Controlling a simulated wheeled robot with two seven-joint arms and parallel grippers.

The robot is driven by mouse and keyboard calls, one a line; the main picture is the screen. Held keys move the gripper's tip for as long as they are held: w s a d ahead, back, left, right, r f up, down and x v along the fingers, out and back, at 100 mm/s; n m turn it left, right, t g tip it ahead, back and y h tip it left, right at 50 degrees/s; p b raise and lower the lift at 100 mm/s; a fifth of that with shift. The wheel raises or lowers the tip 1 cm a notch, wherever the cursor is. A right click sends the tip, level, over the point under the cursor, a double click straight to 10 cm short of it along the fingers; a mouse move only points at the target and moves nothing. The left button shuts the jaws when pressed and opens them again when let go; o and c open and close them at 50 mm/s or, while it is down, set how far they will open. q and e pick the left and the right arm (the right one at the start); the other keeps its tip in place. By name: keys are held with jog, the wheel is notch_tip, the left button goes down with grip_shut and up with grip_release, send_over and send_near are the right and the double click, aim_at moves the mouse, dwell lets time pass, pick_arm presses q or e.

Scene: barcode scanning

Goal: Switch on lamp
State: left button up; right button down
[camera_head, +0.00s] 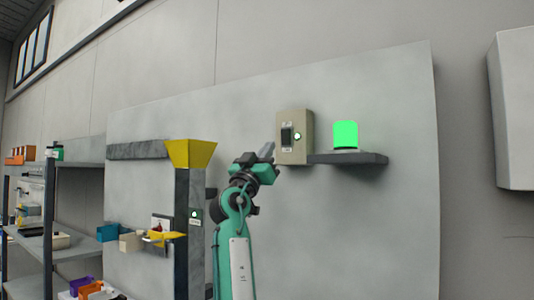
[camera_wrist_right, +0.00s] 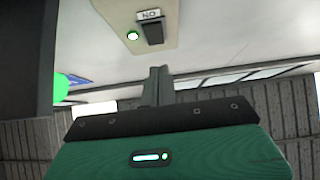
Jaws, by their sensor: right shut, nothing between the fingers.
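A green lamp (camera_head: 345,134) glows on a small dark shelf (camera_head: 365,158) on the grey wall panel. Left of it, a beige switch box (camera_head: 305,150) carries a black switch (camera_head: 287,136) and a lit green indicator (camera_head: 297,135). The box also shows in the right wrist view (camera_wrist_right: 110,14), with the switch (camera_wrist_right: 152,33), an upside-down ON label and the lit indicator (camera_wrist_right: 132,35). The lamp's green edge (camera_wrist_right: 62,86) shows at left there. My right gripper (camera_head: 268,149) is shut and empty, just left of the box, fingers pointing towards it; contact is not clear. My left gripper is out of view.
A yellow hopper (camera_head: 190,153) on a dark post stands left of my right arm. Shelves (camera_head: 80,164) with bins and small boxes fill the left side. A large light box (camera_head: 512,110) is at the right edge. The panel below the lamp shelf is bare.

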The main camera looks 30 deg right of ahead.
pick_arm(q)
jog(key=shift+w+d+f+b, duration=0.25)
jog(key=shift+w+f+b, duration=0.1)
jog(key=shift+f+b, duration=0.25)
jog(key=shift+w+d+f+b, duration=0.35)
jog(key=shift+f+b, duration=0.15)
jog(key=shift+b, duration=0.1)
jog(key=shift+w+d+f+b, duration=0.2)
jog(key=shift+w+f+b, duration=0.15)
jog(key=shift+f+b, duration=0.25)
pick_arm(e)
jog(key=s+a+f, duration=0.1)
jog(key=a+f, duration=0.2)
jog(key=f, duration=0.4)
jog(key=shift+s+a+f+g, duration=0.2)
jog(key=shift+s+f+g, duration=0.1)
jog(key=shift+s, duration=0.1)
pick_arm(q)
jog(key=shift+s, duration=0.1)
